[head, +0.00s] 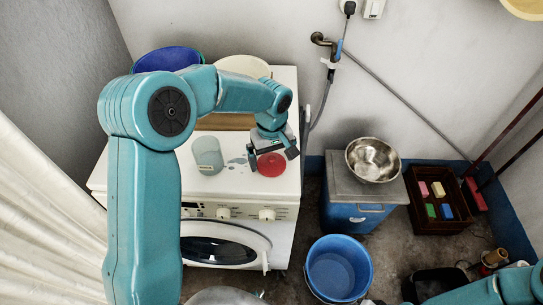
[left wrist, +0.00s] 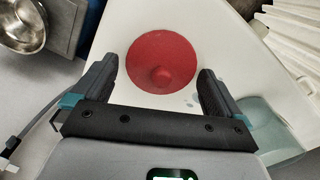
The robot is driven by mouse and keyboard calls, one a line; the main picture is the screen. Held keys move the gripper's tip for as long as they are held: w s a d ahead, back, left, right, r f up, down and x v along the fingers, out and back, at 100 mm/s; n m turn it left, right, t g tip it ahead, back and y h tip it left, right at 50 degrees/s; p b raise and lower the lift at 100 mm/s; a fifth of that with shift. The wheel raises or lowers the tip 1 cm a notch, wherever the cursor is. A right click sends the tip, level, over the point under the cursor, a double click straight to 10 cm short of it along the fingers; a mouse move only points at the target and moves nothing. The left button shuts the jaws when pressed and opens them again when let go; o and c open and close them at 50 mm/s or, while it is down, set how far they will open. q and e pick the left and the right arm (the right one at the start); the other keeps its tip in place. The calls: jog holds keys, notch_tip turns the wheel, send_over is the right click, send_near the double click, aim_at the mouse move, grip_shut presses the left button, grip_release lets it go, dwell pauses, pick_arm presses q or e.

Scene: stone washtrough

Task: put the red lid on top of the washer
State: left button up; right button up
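The red lid (head: 271,164) is a round disc with a small knob. It appears to lie flat on the white top of the washer (head: 222,182), near the front right corner. My left gripper (head: 273,156) is over the lid, pointing down. In the left wrist view the lid (left wrist: 160,63) sits between the two spread fingers of my left gripper (left wrist: 158,66), with a gap on each side, so the gripper is open and not holding it. Part of my right arm (head: 495,290) shows at the lower right; its gripper is out of view.
A translucent cup (head: 208,155) stands on the washer left of the lid, beside wet spots. A blue basin (head: 168,59) and a cream bowl (head: 243,66) are at the back. A metal bowl (head: 373,160), a blue bucket (head: 338,268) and a brown crate (head: 439,222) are right of the washer.

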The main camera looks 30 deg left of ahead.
aim_at(271, 158)
pick_arm(q)
notch_tip(271, 158, up, 12)
jog(key=shift+r, duration=0.25)
dwell(0.3)
jog(key=shift+s, duration=0.1)
dwell(0.3)
